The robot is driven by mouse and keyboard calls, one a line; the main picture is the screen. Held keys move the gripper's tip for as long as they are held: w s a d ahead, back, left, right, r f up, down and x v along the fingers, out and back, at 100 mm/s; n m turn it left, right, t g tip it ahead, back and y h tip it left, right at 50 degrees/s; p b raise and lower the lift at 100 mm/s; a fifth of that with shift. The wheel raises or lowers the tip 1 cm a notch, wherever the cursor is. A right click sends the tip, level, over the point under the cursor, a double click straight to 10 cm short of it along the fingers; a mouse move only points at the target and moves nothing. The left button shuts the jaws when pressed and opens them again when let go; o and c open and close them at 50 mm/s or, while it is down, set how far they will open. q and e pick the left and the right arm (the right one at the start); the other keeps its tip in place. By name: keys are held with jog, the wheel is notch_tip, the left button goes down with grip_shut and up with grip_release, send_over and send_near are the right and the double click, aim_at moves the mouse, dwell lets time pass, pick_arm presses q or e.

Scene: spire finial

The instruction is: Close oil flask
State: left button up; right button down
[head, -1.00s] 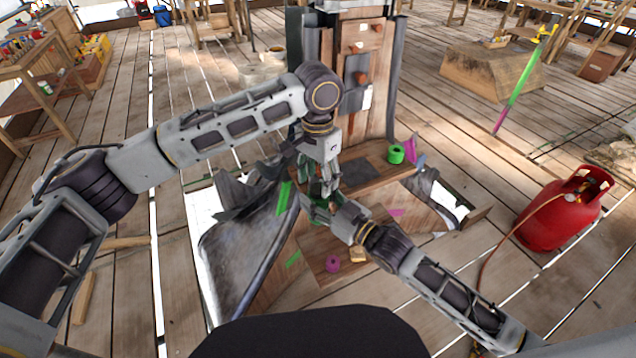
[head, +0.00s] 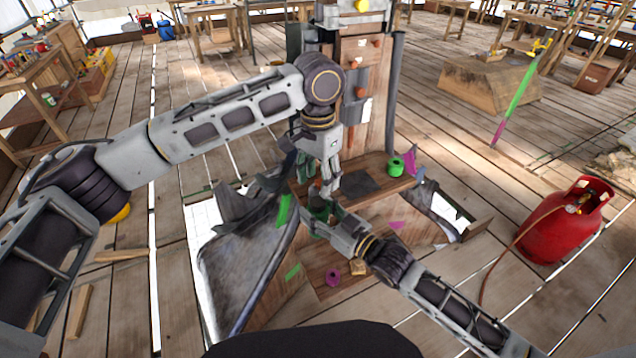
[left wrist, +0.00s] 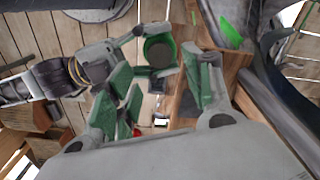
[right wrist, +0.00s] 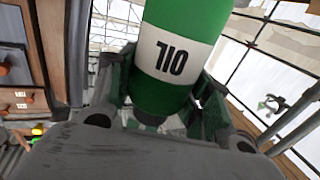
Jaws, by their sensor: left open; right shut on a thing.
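The oil flask (right wrist: 170,65) is a green cylinder with a white label, whose lettering reads upside down in the right wrist view. My right gripper (head: 328,212) is shut on the flask, with a finger on each side of it. In the left wrist view the flask (left wrist: 174,43) shows end-on as a green ring with a dark grey middle. My left gripper (left wrist: 165,95) is open, its green-padded fingers apart, with the flask just beyond them. In the head view the left gripper (head: 326,183) is just above the right one. I cannot make out a separate cap.
A wooden tower with drawers (head: 365,105) stands behind the grippers. A green roll (head: 395,166) is on its ledge and a pink spool (head: 333,278) is lower down. A red gas cylinder (head: 562,222) with a hose stands at the right. Open plank floor lies around.

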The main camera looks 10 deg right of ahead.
aim_at(318, 201)
pick_arm(q)
jog(key=shift+r, duration=0.5)
jog(key=shift+f, duration=0.2)
jog(key=shift+f, duration=3.85)
jog(key=shift+c, duration=0.4)
jog(key=c, duration=1)
jog(key=o, duration=1.1)
jog(key=shift+o, duration=0.2)
jog(key=shift+r, duration=2.25)
